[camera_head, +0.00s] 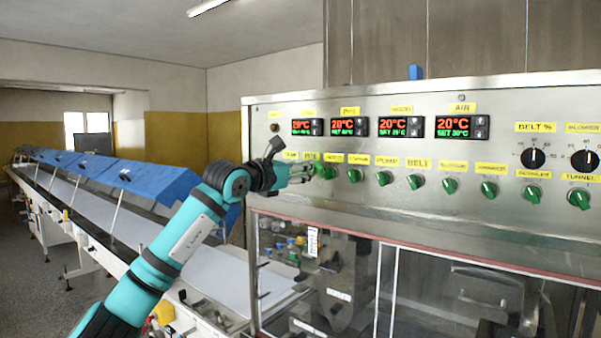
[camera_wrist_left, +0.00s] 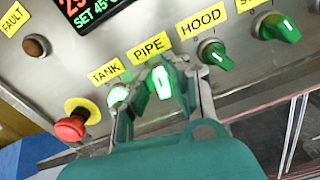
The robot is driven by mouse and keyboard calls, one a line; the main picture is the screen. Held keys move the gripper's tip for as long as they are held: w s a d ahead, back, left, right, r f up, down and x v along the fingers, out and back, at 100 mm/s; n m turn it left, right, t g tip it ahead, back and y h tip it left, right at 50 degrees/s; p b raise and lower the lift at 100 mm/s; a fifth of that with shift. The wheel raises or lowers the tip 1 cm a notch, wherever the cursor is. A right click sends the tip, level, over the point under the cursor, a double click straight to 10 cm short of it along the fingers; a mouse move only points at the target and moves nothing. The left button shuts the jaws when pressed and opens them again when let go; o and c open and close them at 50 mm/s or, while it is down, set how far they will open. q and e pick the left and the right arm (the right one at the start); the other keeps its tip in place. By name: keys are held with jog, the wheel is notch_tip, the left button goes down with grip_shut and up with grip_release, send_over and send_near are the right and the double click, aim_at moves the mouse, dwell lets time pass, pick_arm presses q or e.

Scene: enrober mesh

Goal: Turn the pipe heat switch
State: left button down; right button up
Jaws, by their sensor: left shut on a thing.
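The pipe heat switch is a green knob, lit bright, under the yellow PIPE label (camera_wrist_left: 149,48) in the left wrist view (camera_wrist_left: 160,82). My left gripper (camera_wrist_left: 158,92) is shut on this knob, with a finger on each side of it. In the head view my left gripper (camera_head: 308,173) reaches the left end of the steel control panel (camera_head: 285,120) and partly hides the switches there. The knob's handle looks close to upright in the wrist picture, which is itself tilted. My right gripper is not in view.
The lit TANK switch (camera_wrist_left: 118,96) is close on the left, the HOOD switch (camera_wrist_left: 216,54) close on the right. A red emergency button (camera_wrist_left: 70,128) sticks out at lower left. A glazed cabinet is below the panel, and a long conveyor with blue covers (camera_head: 155,180) runs left.

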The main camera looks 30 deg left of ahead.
pick_arm(q)
jog(key=shift+d+f+m, duration=0.1)
jog(key=shift+m, duration=1.8)
jog(key=c, duration=1.4)
grip_release()
jog(key=shift+o, duration=0.2)
jog(key=s, duration=1.2)
jog(key=shift+a, duration=0.4)
